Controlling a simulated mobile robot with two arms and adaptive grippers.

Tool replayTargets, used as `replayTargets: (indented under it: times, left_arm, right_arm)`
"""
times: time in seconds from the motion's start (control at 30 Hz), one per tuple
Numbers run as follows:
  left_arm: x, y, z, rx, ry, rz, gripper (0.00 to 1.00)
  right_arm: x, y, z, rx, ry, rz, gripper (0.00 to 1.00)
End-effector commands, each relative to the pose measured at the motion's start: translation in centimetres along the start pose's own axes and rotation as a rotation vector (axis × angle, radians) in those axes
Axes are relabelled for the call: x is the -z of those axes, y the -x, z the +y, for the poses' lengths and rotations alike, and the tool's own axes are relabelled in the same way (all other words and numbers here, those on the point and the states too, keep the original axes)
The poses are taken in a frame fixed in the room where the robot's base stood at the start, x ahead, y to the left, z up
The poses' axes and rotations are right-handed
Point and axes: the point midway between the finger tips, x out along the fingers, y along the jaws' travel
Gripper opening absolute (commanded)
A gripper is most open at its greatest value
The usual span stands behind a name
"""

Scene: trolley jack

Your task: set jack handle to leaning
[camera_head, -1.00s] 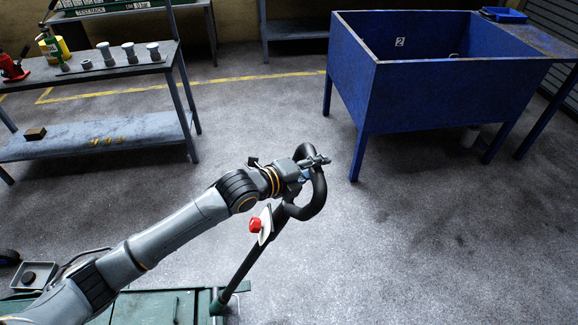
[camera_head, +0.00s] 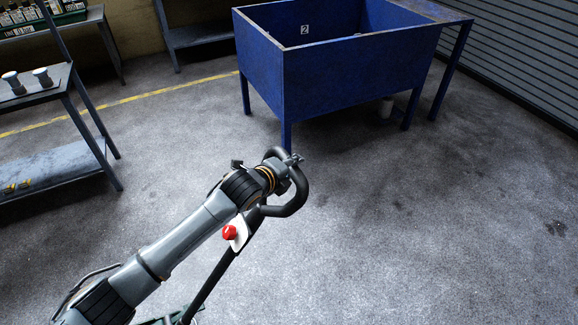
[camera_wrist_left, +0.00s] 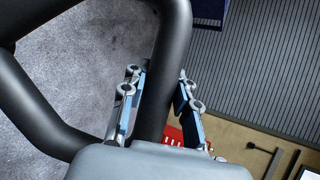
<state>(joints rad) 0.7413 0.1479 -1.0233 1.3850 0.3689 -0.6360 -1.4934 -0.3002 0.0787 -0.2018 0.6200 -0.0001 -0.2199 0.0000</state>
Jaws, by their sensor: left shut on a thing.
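The jack handle (camera_head: 212,275) is a black shaft with a closed loop grip at its top. In the head view it slants from the lower left up to the right. A white plate with a red knob (camera_head: 229,233) sits on the shaft below the loop. My left gripper (camera_head: 288,162) is shut on the loop's far bar. In the left wrist view the black loop (camera_wrist_left: 30,100) is large, and a bar of it passes between the blue-padded fingers of the left gripper (camera_wrist_left: 160,85). Only a bit of the green jack (camera_head: 172,318) shows at the bottom edge. My right gripper is not in view.
A blue tub on legs (camera_head: 350,75) stands beyond the handle. A grey shelf table (camera_head: 60,165) with metal parts is at the left. The floor (camera_head: 430,230) to the right is clear, up to a ribbed shutter (camera_head: 530,60).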

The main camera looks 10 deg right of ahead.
Motion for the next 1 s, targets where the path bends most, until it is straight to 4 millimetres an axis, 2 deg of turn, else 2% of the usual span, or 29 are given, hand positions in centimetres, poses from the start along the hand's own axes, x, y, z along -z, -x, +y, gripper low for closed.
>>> replayTargets:
  times: [0.17,0.2,0.3,0.67,0.87,1.0]
  left_arm:
    - [0.0,0.0,0.2,-0.003,0.000,0.001,0.00]
    - [0.0,0.0,0.2,-0.003,0.000,0.001,0.36]
    - [0.0,0.0,0.2,-0.002,0.000,0.001,0.52]
    - [-0.1,0.3,0.1,-0.001,0.000,0.000,0.52]
    - [-0.1,2.4,0.1,0.000,0.000,0.000,0.52]
    - [-0.1,4.9,0.2,-0.001,-0.001,-0.001,0.52]
  right_arm:
    - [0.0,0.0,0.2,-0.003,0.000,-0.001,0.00]
    - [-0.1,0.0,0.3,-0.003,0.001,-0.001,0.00]
    - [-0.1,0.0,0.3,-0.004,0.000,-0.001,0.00]
    - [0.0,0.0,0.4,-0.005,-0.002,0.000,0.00]
    - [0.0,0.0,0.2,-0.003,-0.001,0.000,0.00]
    - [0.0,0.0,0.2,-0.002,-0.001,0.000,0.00]
